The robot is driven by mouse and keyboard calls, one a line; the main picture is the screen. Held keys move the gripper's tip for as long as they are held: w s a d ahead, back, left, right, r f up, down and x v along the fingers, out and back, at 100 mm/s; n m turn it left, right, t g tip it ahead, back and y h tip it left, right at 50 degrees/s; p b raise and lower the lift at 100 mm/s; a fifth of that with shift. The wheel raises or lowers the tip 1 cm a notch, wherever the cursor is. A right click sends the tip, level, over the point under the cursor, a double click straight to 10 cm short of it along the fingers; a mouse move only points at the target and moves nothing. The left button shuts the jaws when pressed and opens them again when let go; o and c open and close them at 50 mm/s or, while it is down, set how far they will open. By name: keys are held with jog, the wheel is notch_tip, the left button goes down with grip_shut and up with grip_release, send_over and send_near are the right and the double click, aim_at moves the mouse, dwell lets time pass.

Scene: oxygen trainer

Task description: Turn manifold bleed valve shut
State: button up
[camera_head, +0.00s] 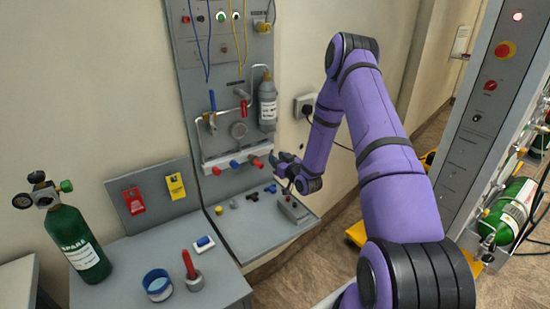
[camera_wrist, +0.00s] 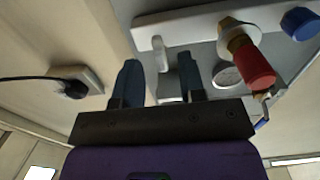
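The white manifold bar (camera_head: 238,158) runs across the grey wall panel with red, blue and red knobs; the rightmost red knob (camera_head: 256,163) is nearest my gripper (camera_head: 279,159). In the wrist view, a red knob on a brass fitting (camera_wrist: 250,62) is right of my fingers, apart from them. A small pale upright piece (camera_wrist: 158,50) on the bar shows between the fingertips; I cannot tell whether it is the bleed valve or whether the fingers touch it. The fingers are spread, with no clear hold on anything. My gripper hides the bar's right end in the head view.
A grey cylinder (camera_head: 268,106) and a gauge (camera_head: 238,130) are above the bar. A shelf (camera_head: 250,232) with small parts juts out below. A wall socket (camera_head: 306,106) with a plugged cable is to the right. A green bottle (camera_head: 77,245) stands left.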

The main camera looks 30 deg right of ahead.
jog(key=s, duration=0.8)
jog(key=shift+s, duration=0.4)
jog(key=shift+d, duration=0.15)
jog(key=w+a+r+n+g, duration=0.1)
jog(key=w+a+r+g, duration=0.1)
jog(key=r, duration=0.4)
jog(key=w+a+r+n+g, duration=0.1)
jog(key=r+g, duration=0.1)
jog(key=r, duration=0.5)
jog(key=s+a+r+g+h, duration=0.1)
jog(key=s+a+r, duration=0.1)
jog(key=r, duration=0.4)
jog(key=s+a+r+g+h, duration=0.1)
jog(key=s+a+r+g, duration=0.15)
jog(key=r, duration=0.25)
jog(key=s+a+r+g, duration=0.1)
jog(key=s+a+r, duration=0.2)
jog(key=s, duration=0.7)
jog(key=s+a+r+m+g+y, duration=0.1)
jog(key=s+a+r, duration=0.3)
jog(key=s, duration=0.7)
jog(key=s+a+r+m+g, duration=0.1)
jog(key=s+a+r+g, duration=0.2)
jog(key=s, duration=0.7)
notch_tip(320, 180, up, 3)
jog(key=shift+s+a+f, duration=0.15)
jog(key=shift+s+a, duration=0.1)
jog(key=shift+a, duration=0.5)
